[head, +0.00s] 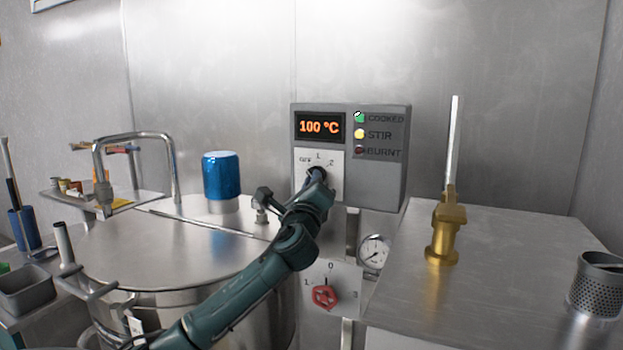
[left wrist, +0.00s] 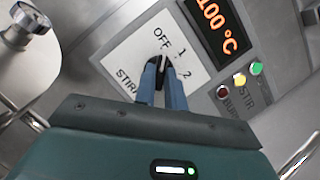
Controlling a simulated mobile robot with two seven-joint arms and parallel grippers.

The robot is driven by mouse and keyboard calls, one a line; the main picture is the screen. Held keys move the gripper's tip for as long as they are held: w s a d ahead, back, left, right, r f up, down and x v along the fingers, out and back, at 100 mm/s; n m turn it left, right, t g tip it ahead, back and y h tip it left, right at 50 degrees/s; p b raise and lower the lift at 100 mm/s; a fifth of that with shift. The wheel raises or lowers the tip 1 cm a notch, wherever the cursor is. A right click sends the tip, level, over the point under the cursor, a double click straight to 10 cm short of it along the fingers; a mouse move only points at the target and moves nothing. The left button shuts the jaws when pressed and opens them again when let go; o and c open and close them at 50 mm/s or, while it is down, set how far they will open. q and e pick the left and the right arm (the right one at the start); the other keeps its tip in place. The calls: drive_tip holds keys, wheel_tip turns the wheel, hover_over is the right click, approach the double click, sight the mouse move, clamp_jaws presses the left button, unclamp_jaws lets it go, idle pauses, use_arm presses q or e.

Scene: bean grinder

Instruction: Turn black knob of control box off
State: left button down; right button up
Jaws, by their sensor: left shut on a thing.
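The grey control box (head: 380,185) is on the back wall, with an orange display (head: 319,126) reading 100 °C. Its white dial plate (head: 305,182) carries the marks OFF, 1 and 2. The black knob (left wrist: 160,62) sits on this plate, between the fingers of my left gripper (left wrist: 160,67) in the left wrist view. My left gripper (head: 318,174) is shut on the knob and covers most of it in the head view. The knob's exact pointing is hard to tell. My right gripper is not in view.
A red valve knob (head: 324,296) and a gauge (head: 374,252) are below the box. A brass valve (head: 445,230) stands on the right steel surface.

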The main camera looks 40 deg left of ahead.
use_arm(q)
drive_tip(key=shift+n, duration=0.5)
drive_tip(key=shift+g, duration=0.3)
drive_tip(key=c, duration=1.5)
unclamp_jaws()
drive_tip(key=shift+o, duration=0.2)
drive_tip(key=b+v, duration=0.2)
drive_tip(key=v, duration=1.1)
drive_tip(key=shift+d, duration=0.1)
